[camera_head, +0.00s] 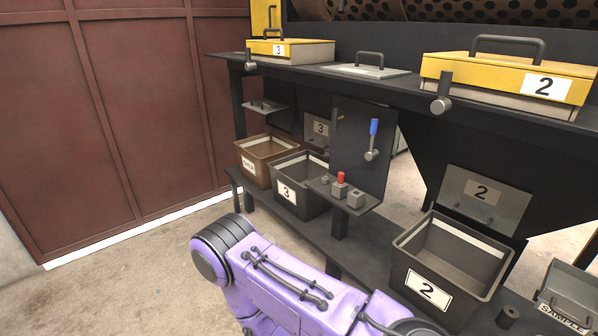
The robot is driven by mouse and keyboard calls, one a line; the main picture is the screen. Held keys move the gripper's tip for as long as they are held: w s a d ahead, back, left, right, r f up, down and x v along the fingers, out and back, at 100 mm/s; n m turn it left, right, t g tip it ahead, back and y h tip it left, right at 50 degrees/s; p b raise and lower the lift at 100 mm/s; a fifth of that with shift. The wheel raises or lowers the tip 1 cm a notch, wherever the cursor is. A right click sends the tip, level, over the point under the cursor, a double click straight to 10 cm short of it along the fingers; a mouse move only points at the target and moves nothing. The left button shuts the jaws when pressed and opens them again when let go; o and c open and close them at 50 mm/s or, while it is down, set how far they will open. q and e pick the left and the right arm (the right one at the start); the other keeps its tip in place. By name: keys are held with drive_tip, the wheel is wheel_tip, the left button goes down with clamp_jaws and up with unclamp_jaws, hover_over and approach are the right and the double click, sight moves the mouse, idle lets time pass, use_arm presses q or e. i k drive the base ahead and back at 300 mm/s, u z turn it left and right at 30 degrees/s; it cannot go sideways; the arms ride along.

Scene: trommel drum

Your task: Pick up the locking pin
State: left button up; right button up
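I cannot tell for sure which item is the locking pin. A small red-topped piece (340,185) stands upright on a small dark shelf (322,186), between small grey blocks (355,198). Above it, a blue-handled lever (373,139) with a round metal hub is mounted on a dark upright panel (350,125). One of my purple arms crosses the bottom of the head view, in front of the rack. Neither of my grippers shows in the view.
Bins stand on the lower ledge: a brown one (251,169), a dark one marked 3 (302,205) and one marked 2 (404,255). Yellow-topped hatches (309,48) (455,70) sit on the upper deck. A SAMPLE box (566,290) is at the lower right. Floor is clear at left.

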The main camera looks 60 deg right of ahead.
sight(340, 182)
drive_tip(key=z, duration=0.1)
drive_tip(key=i, duration=0.85)
drive_tip(key=z, duration=1.1)
drive_tip(key=i, duration=0.65)
drive_tip(key=z, duration=0.7)
